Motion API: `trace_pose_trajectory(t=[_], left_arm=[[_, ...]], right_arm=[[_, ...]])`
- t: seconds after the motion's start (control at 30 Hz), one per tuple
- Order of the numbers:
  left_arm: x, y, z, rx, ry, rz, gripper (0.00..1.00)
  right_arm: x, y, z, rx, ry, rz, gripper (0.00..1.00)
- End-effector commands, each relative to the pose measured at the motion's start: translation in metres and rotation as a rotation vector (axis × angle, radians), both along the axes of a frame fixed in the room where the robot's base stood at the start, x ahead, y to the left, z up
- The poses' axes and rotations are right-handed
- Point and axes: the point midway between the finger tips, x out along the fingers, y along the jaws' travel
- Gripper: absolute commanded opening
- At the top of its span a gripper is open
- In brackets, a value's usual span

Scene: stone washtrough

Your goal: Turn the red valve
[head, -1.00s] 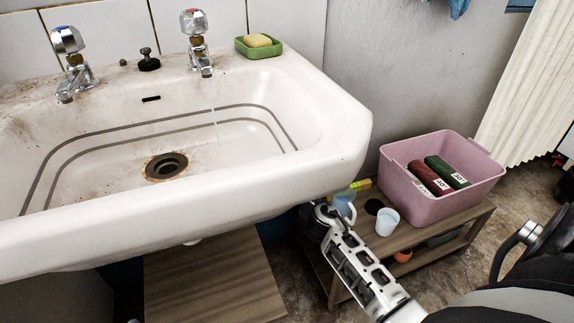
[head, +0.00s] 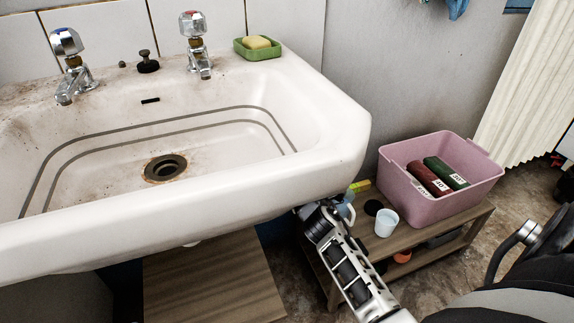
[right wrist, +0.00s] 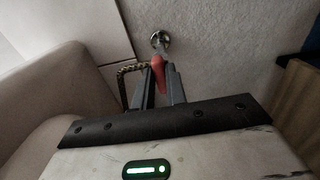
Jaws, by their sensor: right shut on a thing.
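The red valve handle (right wrist: 157,68) shows in the right wrist view, below a round metal fitting (right wrist: 160,40) on the grey wall. My right gripper (right wrist: 159,80) is shut on the red handle, one dark finger on each side. In the head view my right arm reaches below the right end of the white washtrough (head: 335,175). The valve and the fingertips are hidden there. No water stream shows under the right tap (head: 196,45). My left gripper is not in view.
A low wooden shelf (head: 385,255) stands right of my arm. It holds a pink bin (head: 415,200) with a red and a green roll, and a white cup (head: 386,222). A braided hose (right wrist: 122,85) runs left of my fingers. A wooden stool (head: 210,285) stands under the trough.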

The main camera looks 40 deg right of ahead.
Motion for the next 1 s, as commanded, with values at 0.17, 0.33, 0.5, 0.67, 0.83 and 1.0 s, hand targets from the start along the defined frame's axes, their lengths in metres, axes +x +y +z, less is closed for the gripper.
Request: trace_pose_trajectory(t=[0.17,0.33,0.5,0.67,0.83,1.0], left_arm=[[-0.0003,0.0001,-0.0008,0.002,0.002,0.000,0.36],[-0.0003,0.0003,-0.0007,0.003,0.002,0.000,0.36],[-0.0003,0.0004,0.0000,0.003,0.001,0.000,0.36],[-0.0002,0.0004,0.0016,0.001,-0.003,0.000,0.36],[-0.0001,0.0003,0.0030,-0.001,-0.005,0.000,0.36],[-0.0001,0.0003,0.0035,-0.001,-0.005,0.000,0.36]], right_arm=[[-0.0006,0.0001,-0.0012,0.025,-0.004,0.000,0.00],[-0.0006,0.0002,-0.0014,0.029,-0.005,0.000,0.00],[-0.0006,0.0002,-0.0014,0.029,-0.005,0.000,0.00],[-0.0006,0.0002,-0.0014,0.028,-0.005,0.000,0.35],[-0.0003,0.0002,-0.0008,0.026,-0.005,0.000,0.35],[-0.0009,0.0013,-0.0006,0.025,-0.005,0.001,0.35]])
